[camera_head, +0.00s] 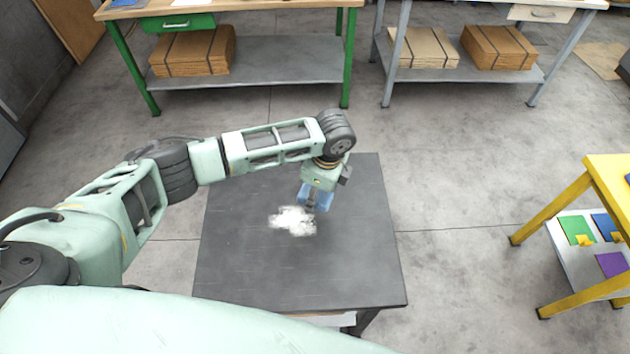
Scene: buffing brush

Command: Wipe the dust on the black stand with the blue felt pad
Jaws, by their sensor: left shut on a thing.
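The black stand (250,270) is a low dark table in the middle of the view, in front of me. A patch of white dust (290,222) lies near the middle of its top. My left gripper (314,200) points down at the dust's upper right edge and is shut on the blue felt pad (322,196). The pad is partly hidden by the gripper. It is at or just above the stand's top; I cannot tell whether it touches. My right gripper is not in view.
A green workbench (347,60) and a grey workbench (390,65), with bundled boxes on their lower shelves, stand at the back. A yellow table (565,208) at the right has coloured pads on its lower shelf. The floor around the stand is clear.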

